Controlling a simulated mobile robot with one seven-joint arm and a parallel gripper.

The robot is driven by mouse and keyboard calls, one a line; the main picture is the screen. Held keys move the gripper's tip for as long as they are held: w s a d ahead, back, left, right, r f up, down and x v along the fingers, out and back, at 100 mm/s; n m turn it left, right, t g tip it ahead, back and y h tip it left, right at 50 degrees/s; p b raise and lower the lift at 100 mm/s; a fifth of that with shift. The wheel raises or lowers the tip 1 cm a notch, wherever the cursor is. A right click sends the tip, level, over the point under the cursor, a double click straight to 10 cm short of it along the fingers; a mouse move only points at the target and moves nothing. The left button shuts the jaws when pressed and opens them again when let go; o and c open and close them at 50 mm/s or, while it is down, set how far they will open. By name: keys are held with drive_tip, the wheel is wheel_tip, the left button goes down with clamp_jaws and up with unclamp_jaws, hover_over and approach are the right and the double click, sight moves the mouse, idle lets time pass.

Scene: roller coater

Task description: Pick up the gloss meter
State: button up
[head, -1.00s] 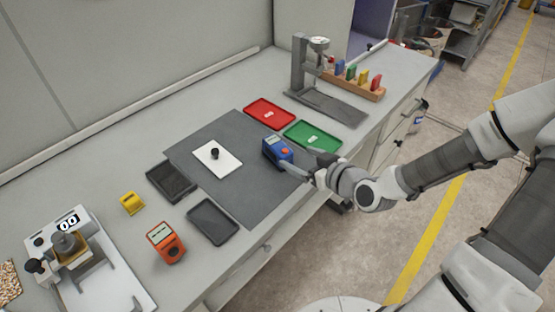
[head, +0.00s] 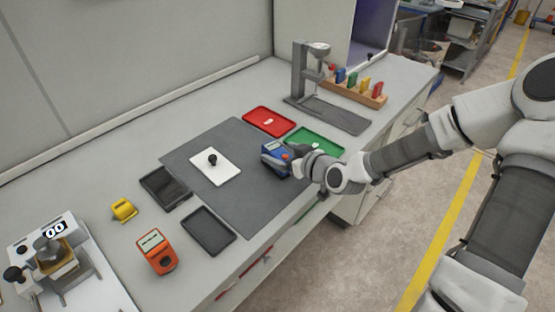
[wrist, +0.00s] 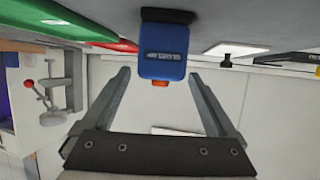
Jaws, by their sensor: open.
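A blue handheld meter with a display and an orange button (head: 276,162), which I take for the gloss meter, stands on the grey mat (head: 245,200) near its right edge. It also shows in the wrist view (wrist: 163,50). My gripper (head: 288,160) is at the meter from the right. In the wrist view my gripper (wrist: 159,76) is open, one finger on each side of the meter's near end. A gap shows beside each finger. The gripper hides part of the meter in the head view.
A green tray (head: 318,140) lies close behind the meter, with a red tray (head: 268,120) beyond. A white plate with a black knob (head: 224,172) lies on the mat. An orange device (head: 157,252) and dark trays (head: 209,240) are at the front left.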

drive_tip(key=shift+x, duration=1.3)
clamp_jaws()
